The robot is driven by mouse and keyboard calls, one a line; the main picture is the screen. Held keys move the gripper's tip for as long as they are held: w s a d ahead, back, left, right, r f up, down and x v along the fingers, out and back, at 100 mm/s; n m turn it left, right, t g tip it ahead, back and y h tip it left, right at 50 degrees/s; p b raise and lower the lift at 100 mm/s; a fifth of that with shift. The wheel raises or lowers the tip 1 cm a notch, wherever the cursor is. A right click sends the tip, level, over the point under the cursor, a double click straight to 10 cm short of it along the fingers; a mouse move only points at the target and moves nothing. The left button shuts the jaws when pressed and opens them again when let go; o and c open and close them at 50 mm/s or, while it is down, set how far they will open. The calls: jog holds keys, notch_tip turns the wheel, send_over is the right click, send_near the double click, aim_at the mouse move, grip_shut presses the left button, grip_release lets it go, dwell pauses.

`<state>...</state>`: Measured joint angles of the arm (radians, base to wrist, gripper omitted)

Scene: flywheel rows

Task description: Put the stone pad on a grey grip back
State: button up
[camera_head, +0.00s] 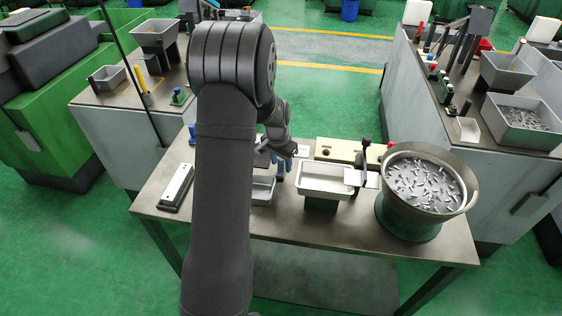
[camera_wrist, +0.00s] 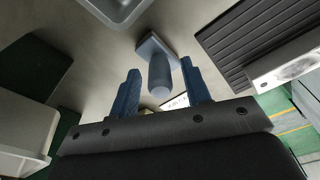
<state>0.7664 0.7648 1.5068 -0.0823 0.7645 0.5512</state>
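In the wrist view the stone pad shows as a flat blue-grey square plate (camera_wrist: 148,45) with a rounded grey grip (camera_wrist: 159,77) pointing toward the camera. My gripper (camera_wrist: 159,67) is open, with one blue finger on each side of the grip and visible gaps on both sides. I cannot tell how far the fingertips are from the plate. In the head view my gripper (camera_head: 279,166) is over the middle of the bench, partly behind my arm, and I cannot make out the pad there.
On the bench (camera_head: 335,226) are a white-topped block (camera_head: 177,187), a grey tray (camera_head: 326,180), a beige control box (camera_head: 345,150) and a round bowl (camera_head: 425,188) of metal parts. The wrist view shows a dark ribbed panel (camera_wrist: 255,45) right of the pad.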

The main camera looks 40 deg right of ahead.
aim_at(278, 173)
notch_tip(278, 173, up, 12)
jog(key=a, duration=0.1)
jog(key=shift+s+a+r, duration=0.15)
jog(key=shift+s+a, duration=0.05)
jog(key=shift+s, duration=0.05)
dwell(0.5)
jog(key=f, duration=0.4)
jog(key=d+f, duration=0.1)
jog(key=f, duration=0.7)
jog(key=shift+w+d+f, duration=0.2)
jog(key=shift+w, duration=0.05)
notch_tip(278, 173, up, 3)
jog(key=shift+f, duration=0.1)
jog(key=shift+r, duration=0.5)
jog(key=shift+f, duration=0.15)
